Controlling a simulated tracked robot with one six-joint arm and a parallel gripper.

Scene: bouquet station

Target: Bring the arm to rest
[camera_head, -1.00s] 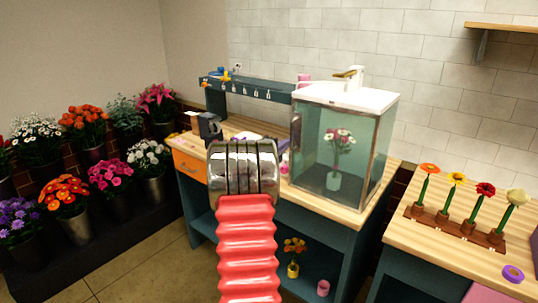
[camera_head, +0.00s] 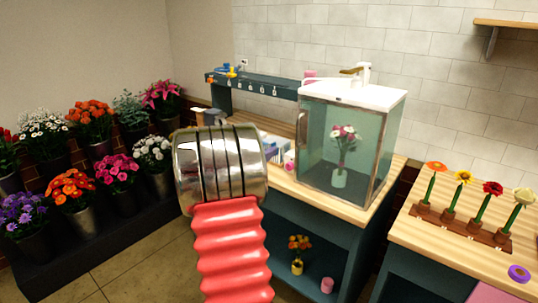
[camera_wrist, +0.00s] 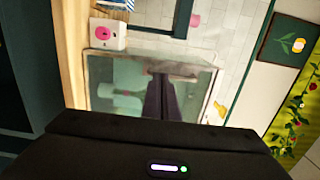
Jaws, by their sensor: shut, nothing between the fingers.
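My arm rises in the middle of the head view, with a red ribbed sleeve and a shiny metal joint. My gripper is hidden behind that joint there. In the wrist view my gripper (camera_wrist: 162,98) shows as dark fingers, closed together and empty. Behind them in that view is the glass case (camera_wrist: 105,80), seen sideways. In the head view the glass case (camera_head: 318,140) stands upright on the wooden counter with its door closed, and a small vase of pink and white flowers (camera_head: 342,150) is inside.
Buckets of flowers (camera_head: 70,187) stand on a dark stand at left. A rack with several single flowers (camera_head: 462,226) and a purple ring (camera_head: 519,273) are on the right counter (camera_head: 430,258). A teal shelf with hooks (camera_head: 250,87) runs behind the bench. Open floor (camera_head: 140,272) lies at lower left.

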